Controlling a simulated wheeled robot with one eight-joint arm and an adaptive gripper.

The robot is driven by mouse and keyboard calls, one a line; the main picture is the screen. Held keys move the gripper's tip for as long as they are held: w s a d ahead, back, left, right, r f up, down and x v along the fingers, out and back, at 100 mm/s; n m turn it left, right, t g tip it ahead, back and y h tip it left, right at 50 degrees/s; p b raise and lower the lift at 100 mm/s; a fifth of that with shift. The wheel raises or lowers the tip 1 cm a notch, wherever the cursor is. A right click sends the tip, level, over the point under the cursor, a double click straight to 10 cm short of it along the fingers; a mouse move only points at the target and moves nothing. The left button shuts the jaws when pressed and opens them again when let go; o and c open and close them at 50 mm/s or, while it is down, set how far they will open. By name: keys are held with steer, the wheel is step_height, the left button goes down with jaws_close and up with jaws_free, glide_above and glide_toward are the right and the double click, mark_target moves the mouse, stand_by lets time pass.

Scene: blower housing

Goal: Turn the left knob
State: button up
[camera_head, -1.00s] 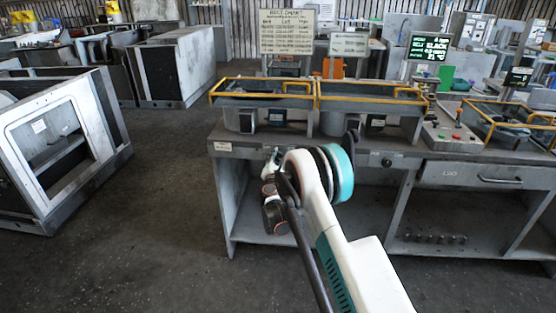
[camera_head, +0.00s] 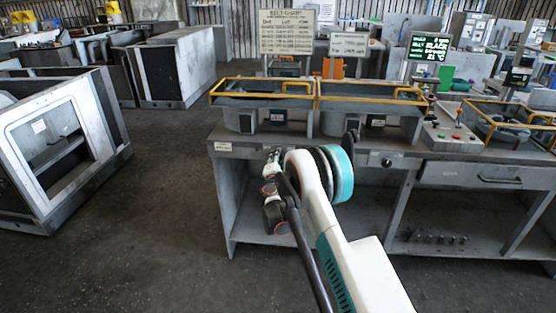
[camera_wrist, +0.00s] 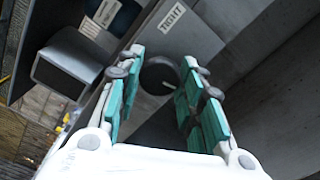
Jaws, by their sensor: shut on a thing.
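The dark round knob (camera_wrist: 157,74), with a pale mark on its face, sits on the grey bench front in the wrist view. My gripper (camera_wrist: 162,58) has its two teal-padded fingers on either side of the knob, shut on it. The right pad overlaps part of the knob's edge. In the head view my gripper (camera_head: 272,158) is at the bench's front panel, and the left knob is hidden behind my arm. Another dark knob (camera_head: 387,162) shows on the panel further right.
The grey workbench (camera_head: 245,240) has yellow-railed trays (camera_head: 262,85) on top and open shelves below. A drawer (camera_head: 470,176) is at the right. A grey housing with a window (camera_head: 90,185) stands at the left. The floor between is clear.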

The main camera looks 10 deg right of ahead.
steer(key=shift+m, duration=1.1)
steer(key=o, duration=1.1)
steer(key=shift+f, duration=0.1)
steer(key=shift+c, duration=0.2)
steer(key=v, duration=1.2)
